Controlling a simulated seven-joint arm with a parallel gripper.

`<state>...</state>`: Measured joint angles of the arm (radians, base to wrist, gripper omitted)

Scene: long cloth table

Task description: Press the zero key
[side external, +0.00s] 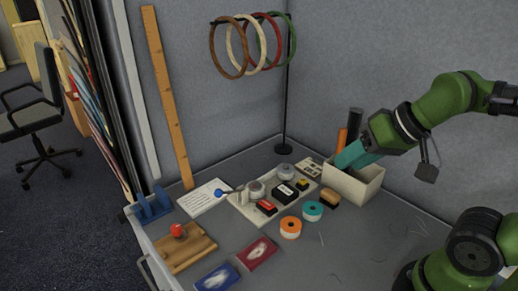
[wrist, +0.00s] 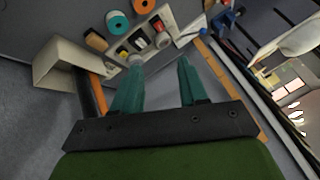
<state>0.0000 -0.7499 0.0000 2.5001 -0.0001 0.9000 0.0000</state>
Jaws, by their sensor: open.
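My gripper (side external: 350,158) is at the right in the side view, with its teal fingers over or beside the rim of a beige open box (side external: 370,187). I cannot tell whether the fingers reach inside it. In the wrist view, my gripper (wrist: 160,61) has its two fingers spread apart with nothing seen between them. I cannot make out a key marked zero in either view.
Orange (side external: 291,228) and teal (side external: 312,211) rolls sit in front of the tray. A ring stand (side external: 287,100) rises behind it. A wooden board with a red knob (side external: 178,230) and blue and red packets lie at the front left. The front right tabletop is mostly clear.

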